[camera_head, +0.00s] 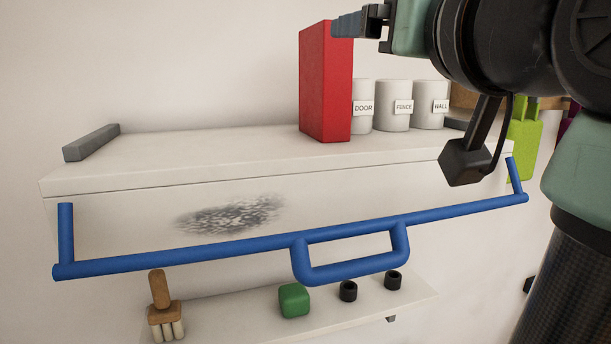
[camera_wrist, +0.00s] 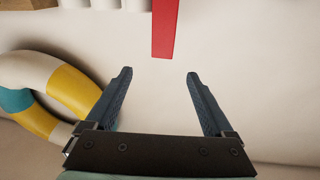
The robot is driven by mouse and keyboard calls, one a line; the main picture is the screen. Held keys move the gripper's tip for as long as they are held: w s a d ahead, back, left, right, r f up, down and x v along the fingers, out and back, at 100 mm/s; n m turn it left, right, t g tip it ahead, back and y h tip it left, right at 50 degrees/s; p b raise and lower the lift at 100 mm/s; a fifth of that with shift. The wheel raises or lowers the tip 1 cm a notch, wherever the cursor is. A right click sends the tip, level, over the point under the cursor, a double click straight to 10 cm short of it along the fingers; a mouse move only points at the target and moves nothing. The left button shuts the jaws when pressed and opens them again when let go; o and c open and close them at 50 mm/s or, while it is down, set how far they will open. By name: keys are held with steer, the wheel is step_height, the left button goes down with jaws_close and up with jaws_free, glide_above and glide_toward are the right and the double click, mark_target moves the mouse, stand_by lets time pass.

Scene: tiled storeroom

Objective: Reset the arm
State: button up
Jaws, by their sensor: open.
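My gripper (camera_wrist: 159,72) is open and empty in the wrist view, its two dark fingers well apart. A red upright box or book (camera_wrist: 165,30) shows ahead of and between the fingertips, and nothing is held. In the head view my gripper (camera_head: 347,24) is at the top, beside the upper right edge of the red box (camera_head: 325,85). The head view does not show clearly whether a finger touches the box. My arm reaches in from the upper right.
The red box stands on a white shelf (camera_head: 200,150) beside white canisters labelled DOOR (camera_head: 362,112), FENCE (camera_head: 397,118) and WALL (camera_head: 431,115). A blue rail (camera_head: 200,252) crosses the front. Below, a lower shelf (camera_head: 250,318) holds a brush (camera_head: 163,300) and a green block (camera_head: 294,300).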

steer(key=s+a+f+t+h+b, duration=0.1)
steer(key=s+a+f+t+b, duration=0.2)
steer(key=s, duration=0.3)
steer(key=s+a+f+m+t+h+b, duration=0.1)
steer(key=s+a+f+t+h+b, duration=0.1)
steer(key=s+a+f+t, duration=0.2)
steer(key=s+f+t, duration=0.1)
steer(key=s, duration=0.2)
steer(key=shift+a+f+m+b, duration=0.15)
steer(key=shift+f+m+b, duration=0.15)
steer(key=shift+f+b, duration=0.1)
